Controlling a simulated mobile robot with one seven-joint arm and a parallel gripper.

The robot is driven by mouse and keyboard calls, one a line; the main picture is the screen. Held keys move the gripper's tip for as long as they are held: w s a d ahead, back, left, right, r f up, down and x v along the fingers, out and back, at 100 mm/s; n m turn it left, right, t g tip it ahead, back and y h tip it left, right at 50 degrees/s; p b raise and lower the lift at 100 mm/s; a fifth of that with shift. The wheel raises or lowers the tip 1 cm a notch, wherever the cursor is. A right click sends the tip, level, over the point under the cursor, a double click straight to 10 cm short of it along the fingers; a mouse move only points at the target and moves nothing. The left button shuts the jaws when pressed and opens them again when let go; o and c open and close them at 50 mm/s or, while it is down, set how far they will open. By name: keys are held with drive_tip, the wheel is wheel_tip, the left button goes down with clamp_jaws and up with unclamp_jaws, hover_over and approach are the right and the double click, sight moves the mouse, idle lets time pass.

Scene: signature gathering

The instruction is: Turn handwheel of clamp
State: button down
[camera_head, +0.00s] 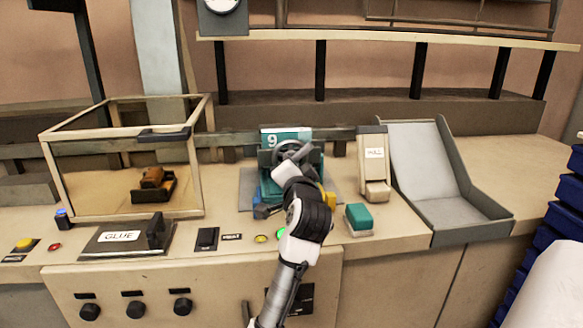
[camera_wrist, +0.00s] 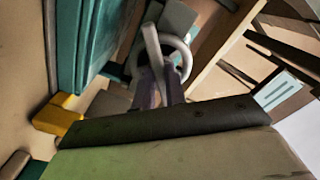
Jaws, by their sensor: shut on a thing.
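The teal clamp (camera_head: 303,134) stands on the bench in the middle of the head view, with a "9" on its top plate. Its dark handwheel (camera_head: 265,156) faces me and is partly hidden by my gripper (camera_head: 289,161). My gripper is shut on the handwheel at its front. In the wrist view, the fingers of my gripper (camera_wrist: 158,84) meet a grey curved part of the handwheel (camera_wrist: 187,54). The exact contact between fingers and rim is hard to make out.
A glass-sided box (camera_head: 125,165) and a GLUE pad (camera_head: 119,237) lie to the left. A cream upright device (camera_head: 373,165), a teal-topped block (camera_head: 358,219) and a grey chute (camera_head: 430,165) stand to the right. Blue crates (camera_head: 558,235) are at the far right.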

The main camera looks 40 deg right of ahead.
idle(0.4)
drive_tip(key=c, duration=1.4)
unclamp_jaws()
drive_tip(key=shift+c, duration=0.2)
drive_tip(key=b+v, duration=0.3)
drive_tip(key=v, duration=1)
drive_tip(key=shift+s+a, duration=0.25)
drive_tip(key=shift+s, duration=0.05)
drive_tip(key=shift+f, duration=0.1)
